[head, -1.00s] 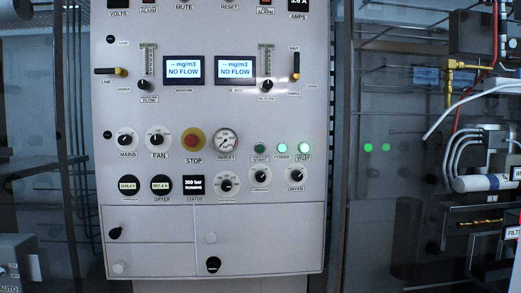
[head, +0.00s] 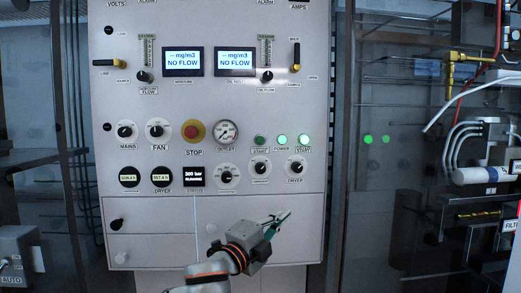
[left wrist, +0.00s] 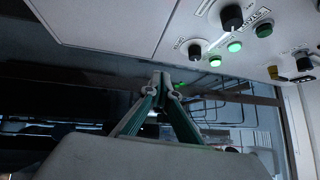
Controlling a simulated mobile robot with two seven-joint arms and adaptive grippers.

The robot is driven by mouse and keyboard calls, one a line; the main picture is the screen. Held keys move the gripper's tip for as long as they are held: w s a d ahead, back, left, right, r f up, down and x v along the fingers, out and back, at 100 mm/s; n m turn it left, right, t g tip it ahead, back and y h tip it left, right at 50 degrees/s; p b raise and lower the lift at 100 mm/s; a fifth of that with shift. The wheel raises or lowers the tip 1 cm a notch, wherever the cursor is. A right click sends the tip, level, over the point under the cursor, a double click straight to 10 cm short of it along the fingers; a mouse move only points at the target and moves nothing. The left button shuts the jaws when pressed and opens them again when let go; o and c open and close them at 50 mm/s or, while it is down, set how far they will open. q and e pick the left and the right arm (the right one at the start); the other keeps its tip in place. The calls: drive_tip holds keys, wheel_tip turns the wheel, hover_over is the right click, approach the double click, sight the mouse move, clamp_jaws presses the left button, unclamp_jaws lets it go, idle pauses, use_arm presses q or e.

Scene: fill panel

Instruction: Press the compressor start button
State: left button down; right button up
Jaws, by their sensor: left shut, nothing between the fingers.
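The start button (head: 260,141) is a dim green round button on the white panel, the leftmost of three in a row. Its small label is only partly legible, with "START" showing. The lit green POWER button (head: 282,140) and the lit dryer start button (head: 304,140) sit to its right. My left gripper (head: 285,215) is in front of the panel's lower right door, below the buttons and the knobs, apart from the start button. Its fingers point up and right. In the left wrist view the fingertips (left wrist: 162,78) are together with nothing between them. My right gripper is not in view.
Knobs (head: 260,167) sit close below the buttons. A red STOP button (head: 193,131) and an outlet gauge (head: 225,132) are to their left. Lit green buttons (left wrist: 234,47) also show in the left wrist view. Pipes and hoses (head: 470,130) are at the right.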

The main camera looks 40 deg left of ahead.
sight(260, 144)
use_arm(q)
drive_tip(key=s+a+r+m+t, duration=0.1)
drive_tip(key=s+r, duration=0.1)
drive_tip(key=r, duration=0.7)
drive_tip(key=s+a+r+m+t+y, duration=0.1)
drive_tip(key=s+r+m+t, duration=0.1)
drive_tip(key=r, duration=0.7)
drive_tip(key=shift+s+a, duration=0.25)
drive_tip(key=shift+a, duration=0.1)
drive_tip(key=shift+w+a+b, duration=0.5)
drive_tip(key=shift+w+a, duration=0.95)
drive_tip(key=shift+w, duration=0.25)
drive_tip(key=shift+w+a+b, duration=0.45)
drive_tip(key=shift+w+a, duration=0.95)
drive_tip(key=shift+w, duration=0.3)
